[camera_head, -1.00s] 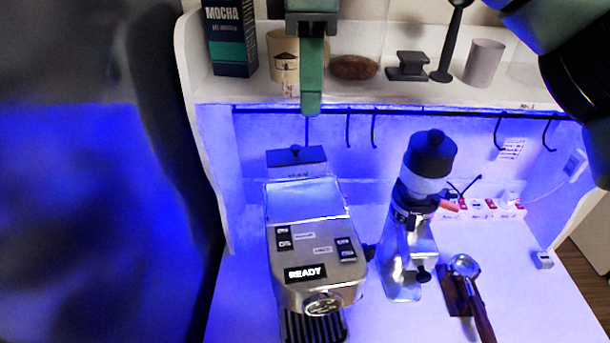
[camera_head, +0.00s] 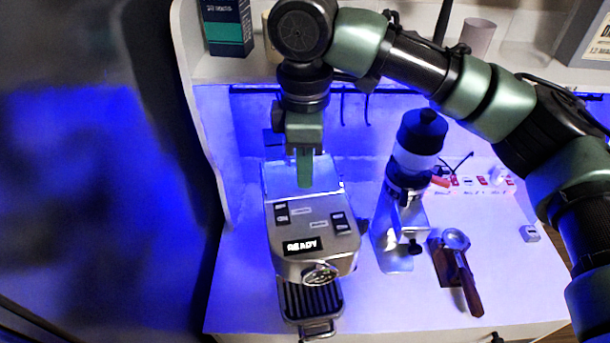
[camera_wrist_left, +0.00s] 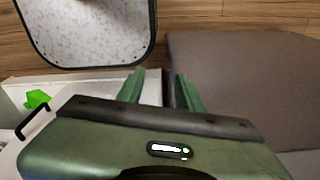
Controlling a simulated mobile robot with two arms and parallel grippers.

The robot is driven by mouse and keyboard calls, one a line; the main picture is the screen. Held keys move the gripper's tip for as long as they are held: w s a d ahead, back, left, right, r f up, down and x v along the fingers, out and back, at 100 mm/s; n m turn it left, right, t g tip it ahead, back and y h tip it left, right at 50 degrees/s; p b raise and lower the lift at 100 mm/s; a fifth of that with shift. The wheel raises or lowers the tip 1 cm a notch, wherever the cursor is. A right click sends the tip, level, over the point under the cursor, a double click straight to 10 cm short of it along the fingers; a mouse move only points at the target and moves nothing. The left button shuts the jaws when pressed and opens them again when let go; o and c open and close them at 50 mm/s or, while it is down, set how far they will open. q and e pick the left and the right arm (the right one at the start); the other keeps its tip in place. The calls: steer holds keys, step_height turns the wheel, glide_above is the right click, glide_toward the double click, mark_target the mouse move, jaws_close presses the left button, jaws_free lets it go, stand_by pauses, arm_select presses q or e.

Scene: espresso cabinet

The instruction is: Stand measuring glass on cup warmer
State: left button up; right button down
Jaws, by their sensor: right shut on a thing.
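The cup warmer (camera_head: 329,184) is the pale, shiny tray on top of the espresso machine (camera_head: 318,243). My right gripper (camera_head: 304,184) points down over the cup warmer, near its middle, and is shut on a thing. What it holds is hidden by the fingers or too clear to make out; I take it to be the measuring glass. I cannot tell whether it touches the tray. My left gripper (camera_wrist_left: 160,88) shows in the left wrist view, open and empty, with its fingers apart.
The grinder (camera_head: 405,190) stands right of the machine. A portafilter (camera_head: 456,250) rests on a stand further right. A power strip (camera_head: 480,180) lies behind them. The shelf above holds a dark box (camera_head: 227,28) and a cup (camera_head: 478,37). The front right counter is clear.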

step_height(320, 180, down, 2)
steer(key=shift+f+p, duration=0.25)
steer(key=shift+p, duration=0.15)
arm_select(q)
steer(key=shift+s+r, duration=0.45)
steer(key=shift+s, duration=0.2)
arm_select(e)
steer(key=shift+w+f, duration=0.15)
steer(key=shift+f, duration=0.15)
steer(key=c, duration=1.5)
jaws_free()
steer(key=shift+o, duration=0.2)
